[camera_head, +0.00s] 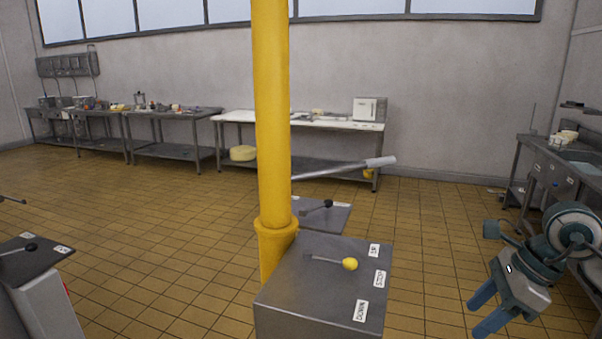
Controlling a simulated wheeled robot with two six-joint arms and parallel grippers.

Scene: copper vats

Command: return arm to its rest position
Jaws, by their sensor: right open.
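My right gripper (490,318) is at the lower right of the head view. Its two blue fingers point down and to the left, spread apart, with nothing between them. It is to the right of a grey metal control box (300,290) and apart from it. On the box top is a lever with a yellow knob (349,264), lying beside the middle of three labels, which read UP, STOP (379,278) and DOWN (361,310). My left gripper is not in view.
A thick yellow pole (271,120) stands just behind the box. Another panel with a black-knobbed lever (328,204) is behind it, and one more (30,247) is at the left. A metal sink bench (560,165) stands at the right. Tiled floor (440,230) is clear between.

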